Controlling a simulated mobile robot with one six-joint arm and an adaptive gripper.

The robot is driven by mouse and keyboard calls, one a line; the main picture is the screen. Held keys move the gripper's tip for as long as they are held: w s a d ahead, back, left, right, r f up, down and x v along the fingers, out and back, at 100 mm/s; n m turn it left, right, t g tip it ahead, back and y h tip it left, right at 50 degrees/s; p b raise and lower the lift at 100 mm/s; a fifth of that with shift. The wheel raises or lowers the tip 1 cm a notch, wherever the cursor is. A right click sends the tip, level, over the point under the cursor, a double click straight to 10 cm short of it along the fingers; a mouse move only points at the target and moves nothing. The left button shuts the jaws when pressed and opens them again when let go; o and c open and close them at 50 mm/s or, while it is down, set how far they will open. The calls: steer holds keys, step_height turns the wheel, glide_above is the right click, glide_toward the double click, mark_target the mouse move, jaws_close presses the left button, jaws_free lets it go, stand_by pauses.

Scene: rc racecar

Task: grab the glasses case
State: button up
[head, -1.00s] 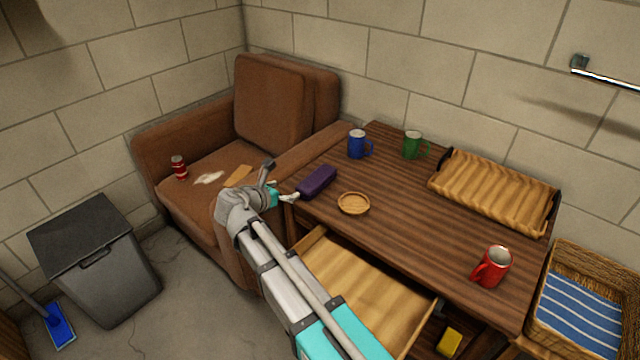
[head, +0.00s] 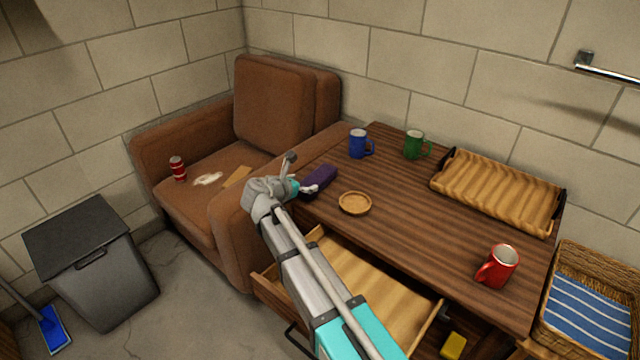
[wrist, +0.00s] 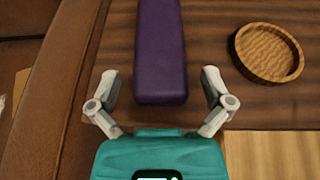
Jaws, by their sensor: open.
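The glasses case is a long dark purple box (head: 319,179) on the left part of the wooden table, near the armchair. In the wrist view the glasses case (wrist: 161,55) points away from me, and its near end lies between the fingertips. My gripper (wrist: 160,86) is open, with one finger on either side of the case and a gap on both sides. In the head view my gripper (head: 304,188) is at the near end of the case and hides part of it. I cannot tell how high the fingers are above the table.
A round wooden dish (head: 355,203) lies right of the case. A blue mug (head: 359,144) and a green mug (head: 414,145) stand behind. A red mug (head: 497,267) and a wooden tray (head: 497,188) are farther right. An open drawer (head: 372,290) sticks out below my arm.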

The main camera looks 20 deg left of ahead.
mark_target(315, 177)
steer(key=shift+r+b+x, duration=0.1)
steer(key=shift+b+x, duration=0.3)
steer(key=shift+x, duration=0.9)
steer(key=shift+r+b+x, duration=0.15)
steer(key=shift+b+x, duration=0.25)
steer(key=shift+x, duration=0.9)
steer(key=shift+d, duration=0.1)
steer(key=c, duration=1)
steer(key=shift+o, duration=0.2)
steer(key=shift+r, duration=0.2)
